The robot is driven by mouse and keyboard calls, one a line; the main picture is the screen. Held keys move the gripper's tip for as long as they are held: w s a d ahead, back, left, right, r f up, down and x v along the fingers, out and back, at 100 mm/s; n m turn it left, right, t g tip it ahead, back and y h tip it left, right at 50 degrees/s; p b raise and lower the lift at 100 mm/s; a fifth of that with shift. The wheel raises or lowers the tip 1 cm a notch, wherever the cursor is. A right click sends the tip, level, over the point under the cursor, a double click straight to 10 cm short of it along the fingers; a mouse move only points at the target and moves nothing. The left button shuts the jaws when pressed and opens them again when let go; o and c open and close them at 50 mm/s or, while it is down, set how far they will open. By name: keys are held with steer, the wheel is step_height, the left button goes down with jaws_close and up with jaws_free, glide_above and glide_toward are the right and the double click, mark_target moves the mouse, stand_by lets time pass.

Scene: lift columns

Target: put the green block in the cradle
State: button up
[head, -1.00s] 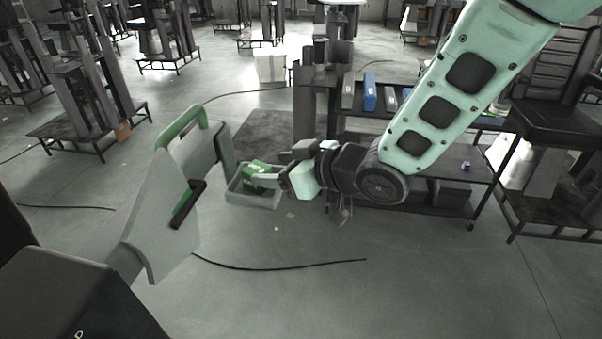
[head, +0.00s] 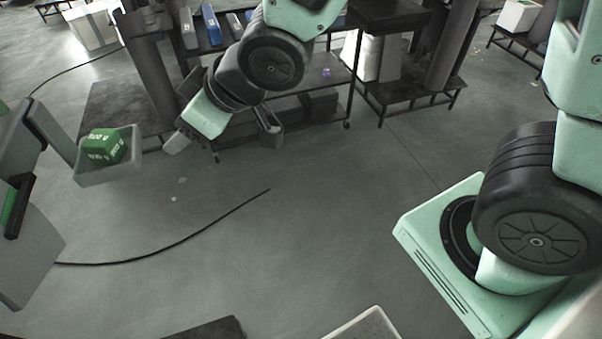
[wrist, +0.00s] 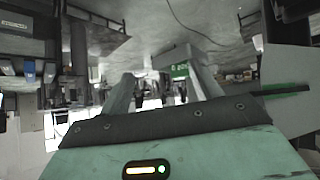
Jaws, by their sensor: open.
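The green block (head: 108,146), with white lettering, sits inside the grey open-topped cradle (head: 112,174) at the left of the head view. It looks slightly tilted or turned there. My gripper (head: 174,132) is to the right of the cradle, apart from the block, with its fingers open and empty. In the wrist view, my gripper (wrist: 163,84) shows two spread fingers. The green block (wrist: 180,70) shows beyond them, close to the right finger in the picture, with part of the cradle (wrist: 178,53) around it. The block's underside is hidden.
A dark shelf cart (head: 300,88) with blue and grey boxes is behind my arm. A black cable (head: 170,247) lies on the floor.

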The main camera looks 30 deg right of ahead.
steer(key=s+d+m+g+h, duration=0.1)
steer(key=s+d+g+h, duration=0.2)
steer(key=s, duration=0.6)
steer(key=s+d+m+g+h, duration=0.1)
steer(key=s+d+g+h, duration=0.2)
steer(key=s+d, duration=0.4)
steer(key=shift+s+d+f+h, duration=0.2)
steer(key=shift+s+f+h, duration=0.1)
steer(key=shift+s, duration=0.65)
